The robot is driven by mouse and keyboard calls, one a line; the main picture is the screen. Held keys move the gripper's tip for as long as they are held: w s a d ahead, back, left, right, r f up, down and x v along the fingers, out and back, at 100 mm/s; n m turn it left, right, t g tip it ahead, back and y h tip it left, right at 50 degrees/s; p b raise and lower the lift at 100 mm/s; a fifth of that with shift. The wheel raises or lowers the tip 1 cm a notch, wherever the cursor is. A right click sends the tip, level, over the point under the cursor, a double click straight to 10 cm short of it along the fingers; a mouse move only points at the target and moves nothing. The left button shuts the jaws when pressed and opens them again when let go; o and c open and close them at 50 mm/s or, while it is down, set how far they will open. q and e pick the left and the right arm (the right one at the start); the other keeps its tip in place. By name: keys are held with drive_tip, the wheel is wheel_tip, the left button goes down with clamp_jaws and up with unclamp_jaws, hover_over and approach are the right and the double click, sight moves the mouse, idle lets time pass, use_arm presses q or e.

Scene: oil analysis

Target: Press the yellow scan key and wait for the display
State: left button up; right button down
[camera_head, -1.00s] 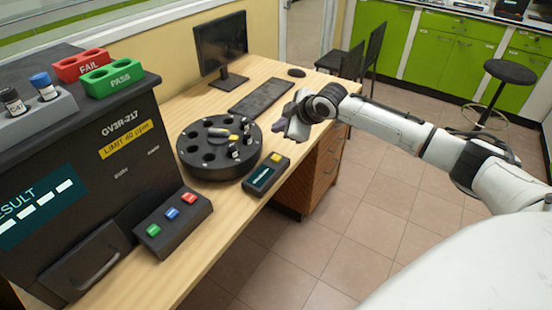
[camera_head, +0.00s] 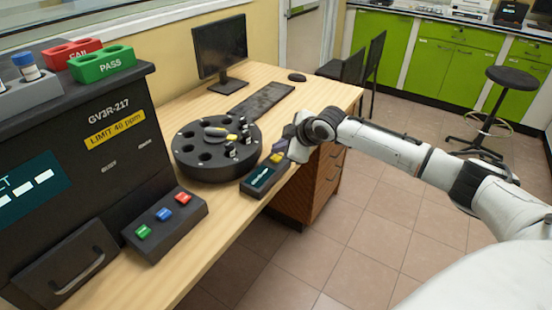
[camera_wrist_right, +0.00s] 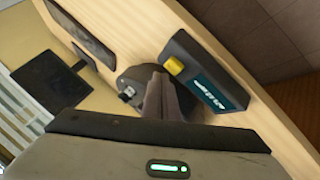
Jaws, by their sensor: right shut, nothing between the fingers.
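The scanner (camera_head: 262,178) is a small dark box lying near the desk's front edge, beside the black carousel. Its yellow key (camera_head: 277,158) is at its far end; its teal display (camera_head: 262,176) carries light text too small to read. In the right wrist view the key (camera_wrist_right: 174,65) and lit display (camera_wrist_right: 215,92) show clear of the fingers. My right gripper (camera_head: 284,146) is shut and empty, just beyond and close to the key. In the wrist view its fingers (camera_wrist_right: 160,96) are together beside the scanner; I see no contact with the key. My left gripper is not in view.
The round carousel (camera_head: 188,165) holds a few vials and stands left of the scanner. A control box with green, blue and red buttons (camera_head: 162,216) and the analyser (camera_head: 85,185) are nearer. The monitor (camera_head: 219,48) and keyboard (camera_head: 262,101) are behind.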

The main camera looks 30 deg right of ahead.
idle(0.6)
idle(0.8)
drive_tip(key=shift+f, duration=0.2)
drive_tip(key=shift+f, duration=0.25)
idle(0.6)
drive_tip(key=shift+f, duration=0.6)
idle(0.5)
drive_tip(key=shift+r, duration=0.1)
drive_tip(key=shift+r+p, duration=0.9)
drive_tip(key=shift+p, duration=0.25)
